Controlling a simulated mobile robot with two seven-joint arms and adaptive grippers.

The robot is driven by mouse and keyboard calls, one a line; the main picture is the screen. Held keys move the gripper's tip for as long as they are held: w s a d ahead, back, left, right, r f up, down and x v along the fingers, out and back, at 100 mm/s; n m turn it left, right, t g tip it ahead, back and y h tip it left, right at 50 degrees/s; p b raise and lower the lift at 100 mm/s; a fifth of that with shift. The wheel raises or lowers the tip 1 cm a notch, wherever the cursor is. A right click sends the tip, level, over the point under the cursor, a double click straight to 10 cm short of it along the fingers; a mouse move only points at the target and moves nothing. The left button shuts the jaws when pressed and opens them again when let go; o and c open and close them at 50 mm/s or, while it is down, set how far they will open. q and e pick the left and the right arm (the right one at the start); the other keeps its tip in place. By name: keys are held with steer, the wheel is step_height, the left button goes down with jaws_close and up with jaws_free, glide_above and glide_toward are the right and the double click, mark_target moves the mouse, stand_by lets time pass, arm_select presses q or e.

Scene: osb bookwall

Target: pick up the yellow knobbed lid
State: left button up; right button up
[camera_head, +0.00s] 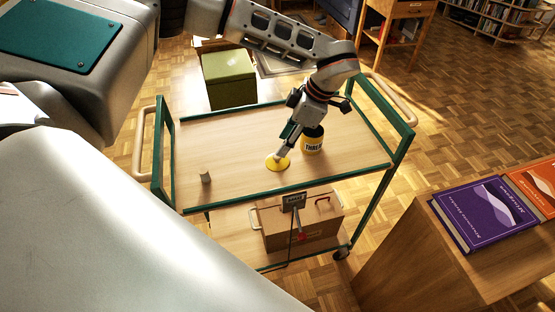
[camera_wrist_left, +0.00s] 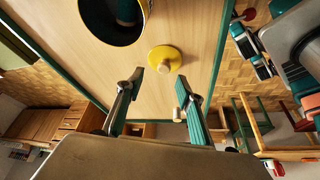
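The yellow knobbed lid (camera_head: 274,165) lies on the cart's wooden top, near its front edge. In the left wrist view the lid (camera_wrist_left: 168,54) shows its round knob, just beyond my fingertips. My left gripper (camera_head: 281,156) points down at the lid from above. In the wrist view its two fingers (camera_wrist_left: 160,82) are apart with nothing held between them. Whether a finger touches the lid cannot be told.
A small beige block (camera_head: 206,177) stands at the cart's left. Green rails (camera_head: 290,189) edge the top. A wooden box (camera_head: 275,236) sits below.

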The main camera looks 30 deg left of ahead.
mark_target(277, 159)
arm_select(q)
steer(key=x, duration=0.5)
steer(key=shift+s+d+f, duration=0.2)
steer(key=shift+d+f, duration=0.05)
steer(key=c, duration=1)
